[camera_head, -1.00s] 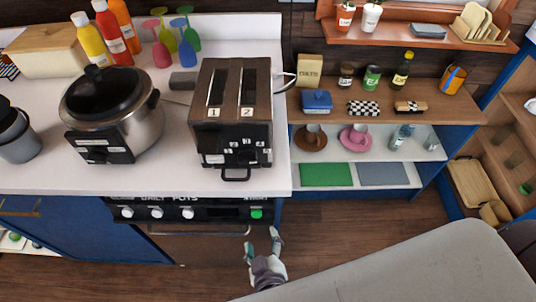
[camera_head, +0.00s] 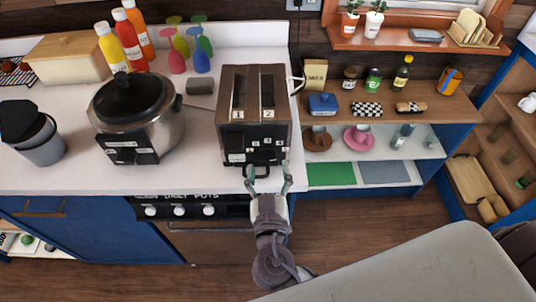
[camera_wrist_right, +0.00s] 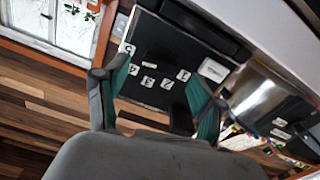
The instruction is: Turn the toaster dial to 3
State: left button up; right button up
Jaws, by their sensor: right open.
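The brown and black toaster (camera_head: 238,78) stands on the counter with two slots labelled 1 and 2. Its black front panel, which also shows in the right wrist view (camera_wrist_right: 165,42), carries several small white number labels. The dial cannot be clearly told from the dark panel, and I cannot read its setting. My right gripper (camera_head: 268,174) is open and empty just in front of the toaster's lower front. In the right wrist view its two green-padded fingers (camera_wrist_right: 158,82) are spread, with the labels between and beyond their tips. My left gripper is out of view.
A cooker (camera_head: 132,110) stands left of the toaster, with bottles (camera_head: 128,42) and coloured cups behind. The white counter's (camera_head: 95,179) front edge lies under my right gripper. Open shelves (camera_head: 330,147) with small items are to the right. An oven front with white knobs is below.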

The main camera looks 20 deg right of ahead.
aim_at(268, 156)
jog(key=shift+p+x, duration=0.35)
jog(key=shift+x, duration=1)
jog(key=c, duration=1.1)
